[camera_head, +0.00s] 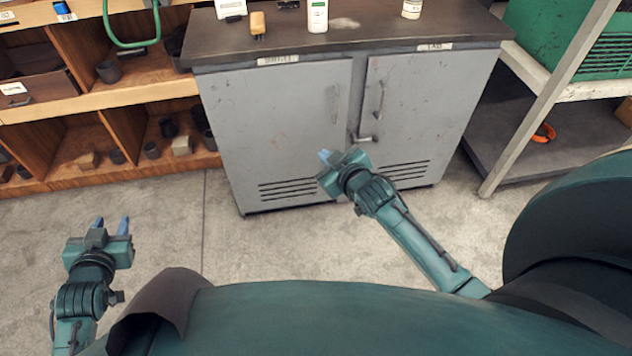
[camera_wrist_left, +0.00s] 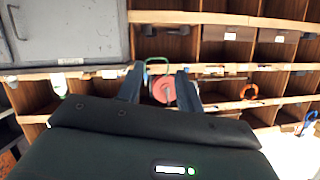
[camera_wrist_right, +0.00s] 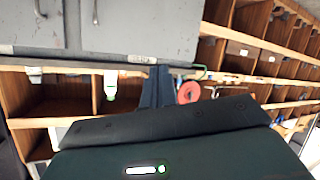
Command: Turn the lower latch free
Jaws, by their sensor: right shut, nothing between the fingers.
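The grey two-door cabinet (camera_head: 275,120) stands ahead.
Wooden shelving (camera_head: 90,110) with small dark parts stands left of the cabinet. A metal rack (camera_head: 545,95) with a green machine (camera_head: 565,45) is at the right. The floor before the cabinet is clear.

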